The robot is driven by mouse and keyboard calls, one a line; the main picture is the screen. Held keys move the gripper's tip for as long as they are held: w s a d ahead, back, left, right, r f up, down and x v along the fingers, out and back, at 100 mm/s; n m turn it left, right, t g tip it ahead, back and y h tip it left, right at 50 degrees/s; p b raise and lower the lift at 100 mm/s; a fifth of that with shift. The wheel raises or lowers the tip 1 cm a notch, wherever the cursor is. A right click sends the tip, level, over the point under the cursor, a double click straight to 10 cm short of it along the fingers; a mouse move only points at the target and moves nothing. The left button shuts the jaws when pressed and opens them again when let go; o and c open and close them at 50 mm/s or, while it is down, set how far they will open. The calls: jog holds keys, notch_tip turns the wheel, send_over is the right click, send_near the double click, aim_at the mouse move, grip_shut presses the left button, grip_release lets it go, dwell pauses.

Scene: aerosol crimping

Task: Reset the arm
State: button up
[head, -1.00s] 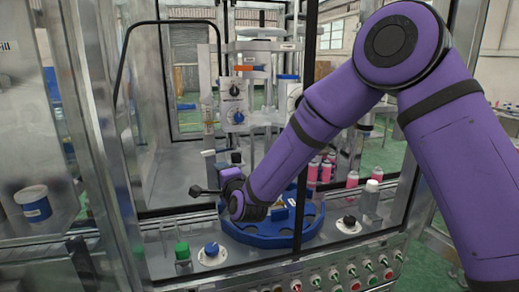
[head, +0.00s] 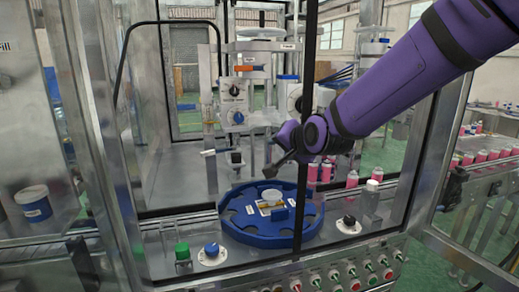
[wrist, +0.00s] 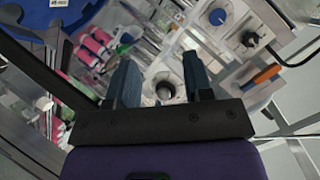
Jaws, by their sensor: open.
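My purple arm reaches in from the upper right in the head view. My gripper (head: 277,163) is above and slightly behind the blue round carousel (head: 235,230), clear of it. In the wrist view my gripper (wrist: 157,80) shows two blue-grey fingers well apart with nothing between them. A corner of the blue carousel (wrist: 20,22) shows at the upper left of the wrist view. A clear cup-like part (head: 271,196) sits at the carousel's centre.
The crimping unit (head: 236,100) with its dials stands behind the gripper. Pink cans (head: 352,179) stand at the right. A dark vertical frame post (head: 305,90) crosses in front. A green knob (head: 182,250), a blue knob (head: 211,248) and a button panel (head: 340,278) line the front.

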jog(key=s+d+r+n+g+h, duration=0.1)
jog(key=s+d+n+g+h, duration=0.1)
jog(key=s+d, duration=1)
jog(key=s+d+r+n+g+h, duration=0.1)
jog(key=s+d+n+g+h, duration=0.2)
jog(key=s+d, duration=0.9)
jog(key=s+g, duration=0.1)
jog(key=s, duration=0.7)
jog(key=shift+d+r+g, duration=0.2)
jog(key=shift+r+g, duration=0.1)
